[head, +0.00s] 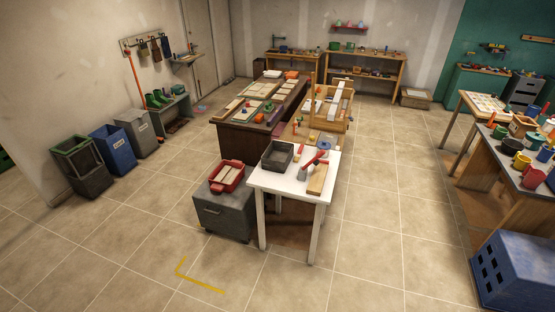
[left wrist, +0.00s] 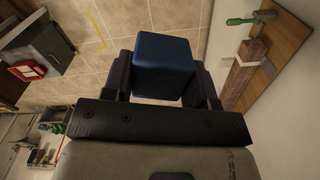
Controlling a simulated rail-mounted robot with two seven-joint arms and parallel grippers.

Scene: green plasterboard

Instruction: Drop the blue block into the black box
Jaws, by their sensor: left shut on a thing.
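The blue block (left wrist: 163,65) is a plain dark-blue cube in the left wrist view. My left gripper (left wrist: 163,78) is shut on it, with one dark finger on each side. The black box (head: 277,156) is a dark, open-topped tray at the left part of the white table (head: 267,180) in the head view. I cannot make out the black box in the left wrist view. Neither gripper nor the blue block shows in the head view, so I cannot tell how far the block is from the box.
A red hammer-like tool (head: 313,160) and a wooden board (head: 317,180) lie right of the box. A grey cabinet (head: 222,212) with a red tray (head: 227,175) stands left of the table. A brown workbench (head: 247,137) is behind. Tiled floor in front is clear.

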